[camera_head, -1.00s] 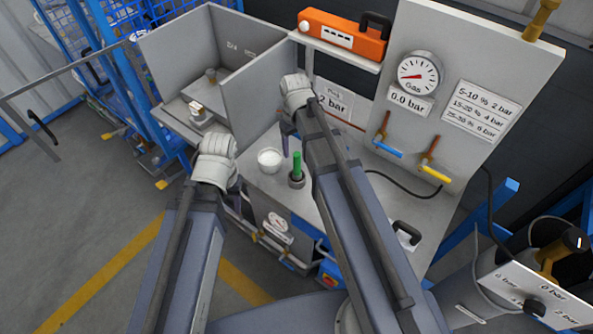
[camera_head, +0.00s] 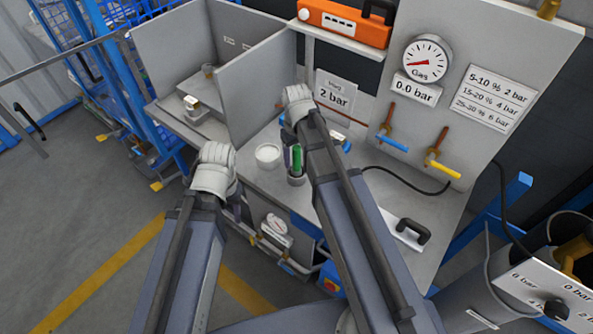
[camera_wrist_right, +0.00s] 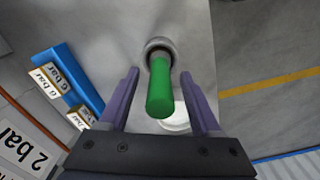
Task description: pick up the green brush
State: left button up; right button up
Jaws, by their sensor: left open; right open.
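The green brush (camera_head: 298,160) stands upright in a small round grey holder (camera_head: 296,181) on the grey bench top. In the right wrist view the green brush (camera_wrist_right: 160,88) is between the two purple fingers of my right gripper (camera_wrist_right: 158,88), with a gap on each side. My right gripper (camera_head: 291,158) is open and at the brush in the head view; its arm covers part of it. My left gripper (camera_head: 238,198) is open, low at the bench's front left, its fingers mostly hidden behind its wrist.
A white bowl (camera_head: 268,155) stands just left of the brush. A grey partition (camera_head: 258,85) rises behind it to the left. The gauge panel (camera_head: 470,60), with blue and yellow valve handles, stands at the back right. A black-handled plate (camera_head: 405,228) lies on the bench at right.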

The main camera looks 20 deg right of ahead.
grip_shut()
dwell(0.5)
